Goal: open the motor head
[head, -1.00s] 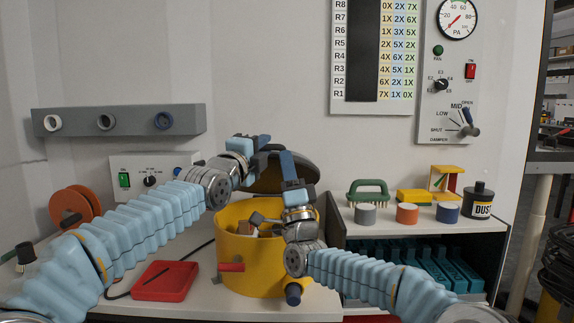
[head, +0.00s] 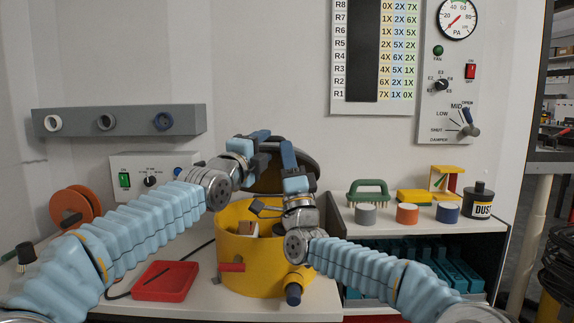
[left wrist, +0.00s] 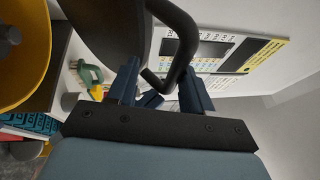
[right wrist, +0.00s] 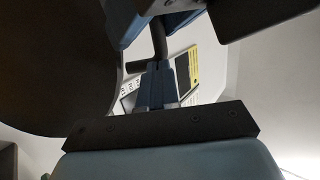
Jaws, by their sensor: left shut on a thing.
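The motor head (head: 268,181) is a dark round lid, tilted up at the back of the yellow drum (head: 250,272), whose top shows open. Its dark underside also fills the left of the right wrist view (right wrist: 55,65). My left gripper (head: 264,143) is at the raised head, shut on its black bar handle (left wrist: 180,35), which passes between the fingers in the left wrist view. My right gripper (head: 288,155) is in front of the head with its fingers together, holding nothing that I can see. Whether it touches the head is unclear.
A red tray (head: 165,281) lies left of the drum. An orange latch (head: 299,277) and a red knob (head: 231,267) stick out from the drum. The shelf at right holds a green brush (head: 368,188), several coloured cylinders and a dust bottle (head: 479,205). A control box (head: 150,175) stands behind.

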